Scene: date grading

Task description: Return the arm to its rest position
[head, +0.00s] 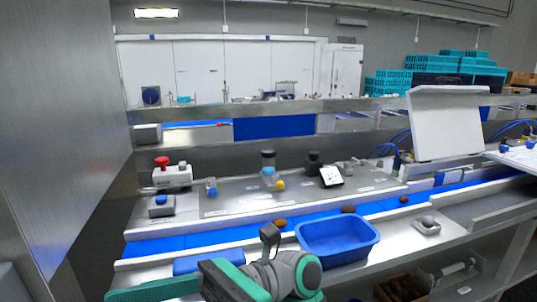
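My arm, grey with teal covers, is folded low at the bottom centre of the head view. A dark grey end that looks like my gripper (270,238) rises from it, in front of the blue belt (180,243) and left of the blue tub (337,238). I cannot make out its fingers, so whether it is open or shut does not show. Three brown dates lie on the belt: one just behind my gripper (280,223), one behind the tub (348,209) and one farther right (404,200).
A grey knob (427,224) sits right of the tub. A brown crate (400,288) is below at lower right. A metal wall (60,130) stands close at left.

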